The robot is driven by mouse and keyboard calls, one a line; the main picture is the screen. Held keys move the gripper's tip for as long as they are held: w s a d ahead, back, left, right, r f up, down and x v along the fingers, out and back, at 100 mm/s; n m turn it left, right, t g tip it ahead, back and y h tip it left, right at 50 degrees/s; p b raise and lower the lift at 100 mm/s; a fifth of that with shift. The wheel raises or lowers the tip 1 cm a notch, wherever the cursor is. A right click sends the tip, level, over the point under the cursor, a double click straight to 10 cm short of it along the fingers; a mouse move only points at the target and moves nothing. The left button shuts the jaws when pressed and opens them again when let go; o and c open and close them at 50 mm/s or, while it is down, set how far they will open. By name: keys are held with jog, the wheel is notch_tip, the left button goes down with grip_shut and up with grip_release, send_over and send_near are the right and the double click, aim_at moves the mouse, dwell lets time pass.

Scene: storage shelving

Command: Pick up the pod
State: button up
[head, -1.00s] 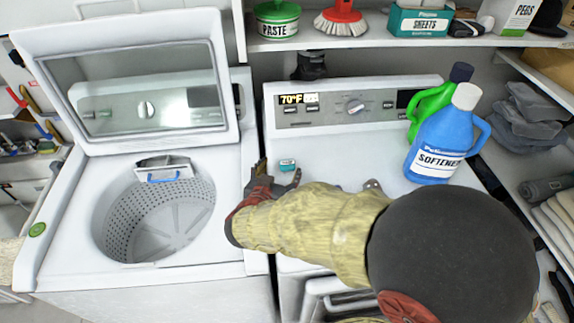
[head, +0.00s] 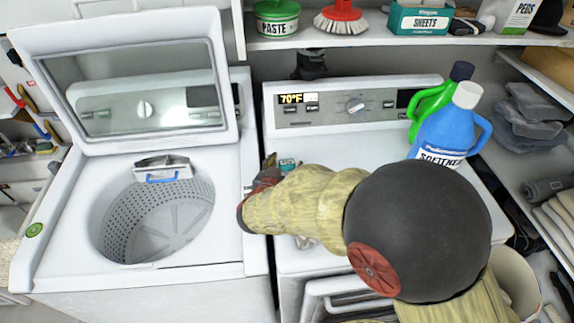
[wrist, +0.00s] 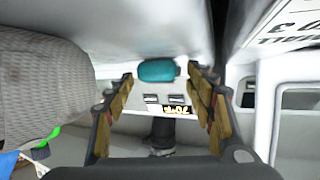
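The pod (head: 287,164) is a small teal block on the white top of the right-hand machine, just left of its middle. My gripper (head: 274,170) is low over that top, close in front of the pod, and my arm hides part of it. In the wrist view, the pod (wrist: 157,71) shows between the two fingertips of my gripper (wrist: 160,76). The fingers are spread apart, with a gap on each side of the pod. I cannot tell how deep the pod sits between them.
The blue softener bottle (head: 449,132) and a green bottle (head: 425,105) stand at the machine's right. The control panel (head: 350,103) rises behind the pod. The open washer (head: 50,215) is at left. A grey woven-textured thing (wrist: 40,95) fills the wrist view's left side.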

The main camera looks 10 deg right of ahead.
jog(key=c, duration=0.5)
jog(key=shift+c, duration=0.2)
jog(key=shift+r, duration=0.6)
notch_tip(320, 180, up, 2)
jog(key=shift+r+p, duration=0.25)
jog(key=shift+p, duration=0.25)
jog(key=shift+c, duration=0.2)
jog(key=s+d+r+p, duration=0.2)
jog(key=s+d+r, duration=0.1)
jog(key=s+r, duration=0.6)
jog(key=s, duration=0.4)
jog(key=shift+s+r, duration=0.15)
jog(key=shift+s, duration=0.25)
